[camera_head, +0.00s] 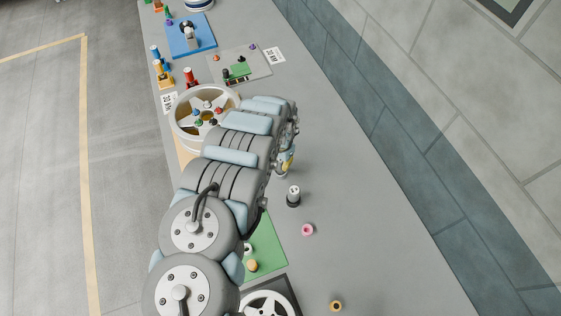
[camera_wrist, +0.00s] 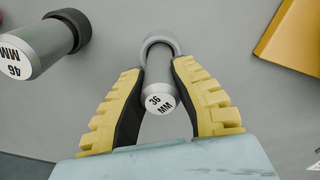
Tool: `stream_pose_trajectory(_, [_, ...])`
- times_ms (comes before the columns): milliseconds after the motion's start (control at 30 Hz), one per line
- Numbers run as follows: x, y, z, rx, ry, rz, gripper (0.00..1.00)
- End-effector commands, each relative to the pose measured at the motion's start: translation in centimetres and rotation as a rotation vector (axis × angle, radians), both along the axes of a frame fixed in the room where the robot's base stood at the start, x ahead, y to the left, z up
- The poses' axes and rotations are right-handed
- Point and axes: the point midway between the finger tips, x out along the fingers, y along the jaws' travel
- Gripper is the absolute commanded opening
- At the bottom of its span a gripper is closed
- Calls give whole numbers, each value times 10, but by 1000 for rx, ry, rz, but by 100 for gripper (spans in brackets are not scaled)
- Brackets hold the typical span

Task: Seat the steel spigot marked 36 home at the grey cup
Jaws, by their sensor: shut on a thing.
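The steel spigot marked 36 (camera_wrist: 158,103) stands between the yellow and black jaws of my gripper (camera_wrist: 158,68), with its white labelled end toward the wrist camera. The jaws are shut on its sides. A grey curved rim (camera_wrist: 158,39) shows around its far end. I cannot tell whether this is the grey cup or part of the spigot, nor how deep the spigot sits. In the head view my arm hides the spigot, and only a bit of yellow jaw shows.
A spigot marked 46 (camera_wrist: 35,55) with a dark far end stands to the left in the wrist view. An orange-yellow block (camera_wrist: 293,35) is at the upper right. In the head view, a pink ring (camera_head: 307,230), a spoked wheel (camera_head: 230,100) and a green board (camera_head: 268,246) are on the bench.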

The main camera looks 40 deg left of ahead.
Motion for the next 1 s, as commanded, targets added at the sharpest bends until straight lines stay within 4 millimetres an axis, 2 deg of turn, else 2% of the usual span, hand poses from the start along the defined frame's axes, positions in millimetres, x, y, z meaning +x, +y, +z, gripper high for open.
stream_pose_trajectory(1000, [0, 1, -11, 0, -1, 1, 0])
